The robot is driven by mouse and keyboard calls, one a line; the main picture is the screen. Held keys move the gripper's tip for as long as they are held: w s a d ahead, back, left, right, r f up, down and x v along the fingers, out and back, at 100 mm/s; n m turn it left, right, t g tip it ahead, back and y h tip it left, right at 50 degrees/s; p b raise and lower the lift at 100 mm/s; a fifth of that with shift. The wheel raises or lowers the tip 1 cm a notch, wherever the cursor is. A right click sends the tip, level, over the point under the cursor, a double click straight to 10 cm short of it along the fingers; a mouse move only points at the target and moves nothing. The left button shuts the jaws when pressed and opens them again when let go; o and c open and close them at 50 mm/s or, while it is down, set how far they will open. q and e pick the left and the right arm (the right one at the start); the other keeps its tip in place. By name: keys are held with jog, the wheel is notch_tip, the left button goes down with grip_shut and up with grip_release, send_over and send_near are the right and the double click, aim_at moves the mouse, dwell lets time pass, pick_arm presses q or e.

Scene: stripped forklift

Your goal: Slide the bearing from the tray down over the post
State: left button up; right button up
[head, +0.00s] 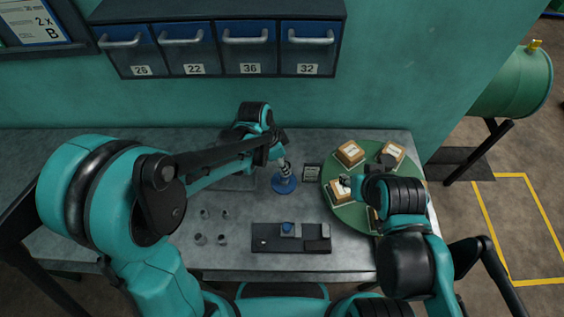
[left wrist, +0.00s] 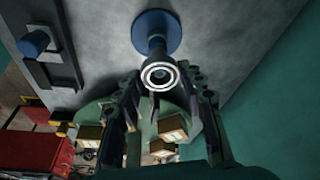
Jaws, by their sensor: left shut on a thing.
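The post (head: 285,178) stands upright on a round blue base on the grey table. It also shows in the left wrist view with its blue base (left wrist: 156,32). My left gripper (head: 280,160) is over the post, its fingers closed on the bearing (left wrist: 159,75), a pale metal ring. The ring lines up with the post's top; I cannot tell whether it is around the post or just above it. The dark tray (head: 262,244) lies nearer me with a blue cylinder (head: 289,229) on it. My right gripper (head: 345,181) is at the green turntable; its fingers are unclear.
The green turntable (head: 345,216) carries several tan boxes (head: 350,153) at the right. Several small grey cylinders (head: 201,239) stand left of the tray. A small dark sign (head: 312,172) stands right of the post. Blue drawers (head: 248,48) hang on the back wall.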

pick_arm(q)
jog(key=shift+f, duration=0.3)
jog(key=o, duration=0.9)
jog(key=shift+r, duration=0.1)
jog(key=v, duration=1.2)
